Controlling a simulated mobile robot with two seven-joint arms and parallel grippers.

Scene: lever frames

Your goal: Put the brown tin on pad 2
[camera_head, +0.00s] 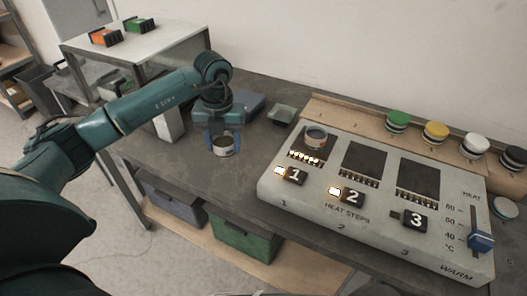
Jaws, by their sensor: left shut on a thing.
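My left gripper (223,139) is shut on a small tin with a brownish inside (223,150), taken as the brown tin. It is over the table, left of the heating panel; whether it touches the tabletop I cannot tell. Pad 2 (364,162) is the dark middle square on the pale panel (325,213), and it is bare. Another tin (315,138), greyish with a dark inside, stands on pad 1 (301,147). Pad 3 (418,181) is bare. My right gripper is out of view.
Switches 1 (291,175) and 2 (347,195) have lit ends; switch 3 (415,221) looks unlit. A blue heat slider (481,241) is at the right. Several coloured-lid jars (398,120) line the back shelf.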

